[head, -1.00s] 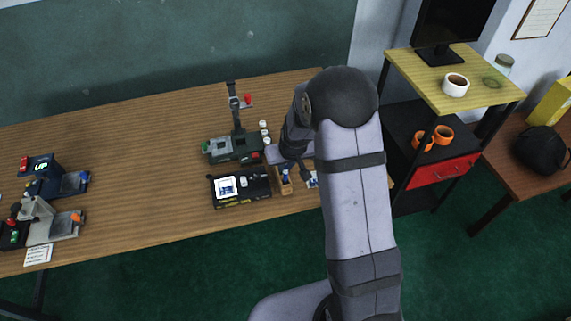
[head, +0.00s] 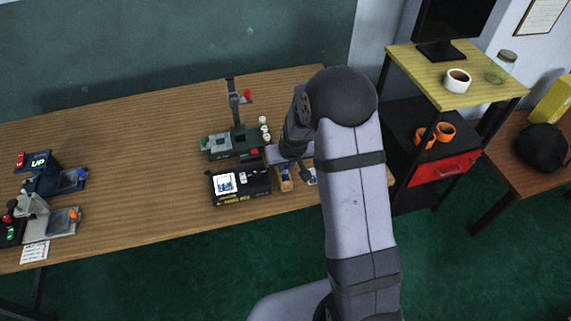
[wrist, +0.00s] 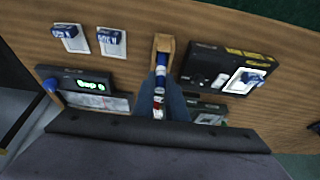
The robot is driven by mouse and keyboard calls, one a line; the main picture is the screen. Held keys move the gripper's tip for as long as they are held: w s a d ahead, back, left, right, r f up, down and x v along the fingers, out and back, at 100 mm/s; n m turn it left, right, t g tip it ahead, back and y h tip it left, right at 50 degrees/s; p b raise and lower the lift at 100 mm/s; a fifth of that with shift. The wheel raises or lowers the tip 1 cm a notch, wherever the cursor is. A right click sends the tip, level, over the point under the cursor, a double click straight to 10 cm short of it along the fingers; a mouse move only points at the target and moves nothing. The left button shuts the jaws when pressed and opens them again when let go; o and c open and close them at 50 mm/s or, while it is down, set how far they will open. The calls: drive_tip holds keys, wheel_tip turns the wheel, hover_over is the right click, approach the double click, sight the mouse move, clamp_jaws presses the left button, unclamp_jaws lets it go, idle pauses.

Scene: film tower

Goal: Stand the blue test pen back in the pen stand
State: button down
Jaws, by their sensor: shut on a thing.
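The blue test pen (wrist: 160,74) shows in the wrist view as a narrow blue body with white and red parts toward the camera. My gripper (wrist: 159,97) is shut on it, one dark finger on each side. The small wooden pen stand (wrist: 165,41) lies directly beyond the pen's far end, and the pen overlaps it in the picture. I cannot tell how deep the tip sits in the stand. In the head view the stand (head: 287,185) is at the table's front right, below my gripper (head: 285,166), with a bit of blue showing there.
A black box (head: 240,195) with a white card stands just left of the stand. Behind it is a dark device with an upright post (head: 236,112). Small white pots (head: 264,130) stand close to my arm. Blue pieces on white cards (wrist: 110,41) lie on the stand's other side.

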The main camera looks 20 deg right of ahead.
drive_tip(key=c, duration=1.2)
unclamp_jaws()
drive_tip(key=shift+o, duration=0.2)
drive_tip(key=shift+r, duration=0.15)
drive_tip(key=shift+r+p, duration=2.75)
drive_tip(key=shift+r, duration=0.6)
